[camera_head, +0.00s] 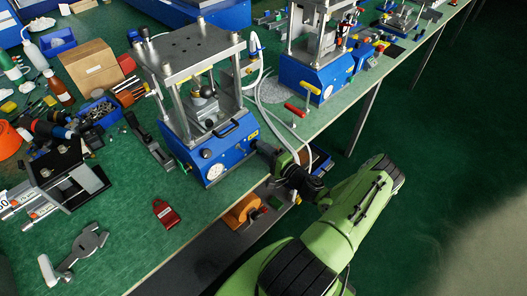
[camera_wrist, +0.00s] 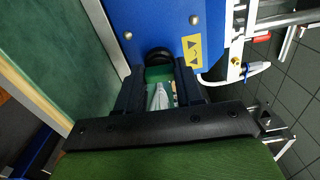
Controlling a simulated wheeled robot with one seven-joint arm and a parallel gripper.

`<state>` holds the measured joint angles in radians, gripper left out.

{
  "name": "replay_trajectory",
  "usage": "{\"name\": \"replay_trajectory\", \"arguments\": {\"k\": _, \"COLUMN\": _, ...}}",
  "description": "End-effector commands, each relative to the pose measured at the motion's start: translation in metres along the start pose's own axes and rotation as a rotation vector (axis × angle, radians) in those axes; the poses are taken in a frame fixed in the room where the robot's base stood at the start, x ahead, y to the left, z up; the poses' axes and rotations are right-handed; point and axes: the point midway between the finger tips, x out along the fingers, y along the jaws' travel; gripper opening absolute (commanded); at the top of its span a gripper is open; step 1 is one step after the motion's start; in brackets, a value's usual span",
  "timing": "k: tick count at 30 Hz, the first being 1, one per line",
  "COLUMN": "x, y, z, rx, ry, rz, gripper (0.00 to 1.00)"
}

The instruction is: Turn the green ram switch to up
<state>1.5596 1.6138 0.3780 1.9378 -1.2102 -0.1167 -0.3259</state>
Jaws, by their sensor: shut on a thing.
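The green ram switch (camera_wrist: 158,74) sits in front of a black ring on the blue face of the press base (camera_wrist: 175,22) in the wrist view. My gripper (camera_wrist: 159,82) is shut on it, with one dark finger on each side. A yellow label (camera_wrist: 191,50) with dark arrow marks is right of the switch. In the head view, my gripper (camera_head: 266,150) reaches the right side of the near press's blue base (camera_head: 210,158). The switch is hidden there behind my gripper. I cannot tell which way the switch is turned.
A second blue press (camera_head: 318,76) stands behind on the bench, with a red-and-yellow lever (camera_head: 300,105) near it. White hoses (camera_head: 262,85) run beside the near press. Several tools and bottles crowd the bench's left. An orange roll (camera_head: 241,213) lies on the lower shelf.

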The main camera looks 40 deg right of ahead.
Motion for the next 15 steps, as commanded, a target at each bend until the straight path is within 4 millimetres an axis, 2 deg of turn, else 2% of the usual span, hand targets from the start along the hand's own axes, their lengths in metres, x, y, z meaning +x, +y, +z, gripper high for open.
{"name": "replay_trajectory", "arguments": {"k": 15, "x": -0.0004, "y": 0.0012, "z": 0.0005, "rx": -0.076, "ry": -0.001, "rz": 0.003, "gripper": 0.06}}
